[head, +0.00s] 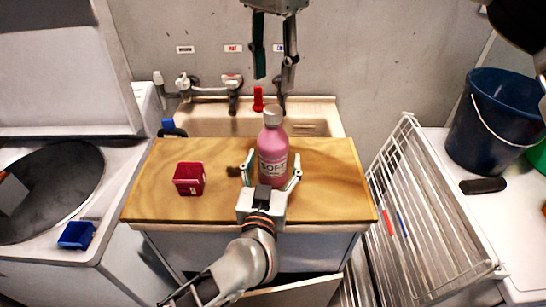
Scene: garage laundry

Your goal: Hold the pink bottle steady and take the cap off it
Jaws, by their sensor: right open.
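The pink bottle (272,158) stands upright on the wooden worktop, with a pale label and a light grey cap (272,115) on its top. My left gripper (271,160) reaches in from the near side with one finger on each side of the bottle's body. Slim gaps seem to show beside the bottle, so I cannot tell if the fingers touch it. My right gripper (274,68) hangs above the cap, pointing down. It is open and empty, its fingers apart and clear of the cap. The top of this gripper is cut off by the picture's edge.
A dark red box (189,179) stands left of the bottle on the worktop (329,195). Behind is a sink (210,121) with taps and a red item (258,99). At right are a white drying rack (388,170) and a dark blue bucket (490,120).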

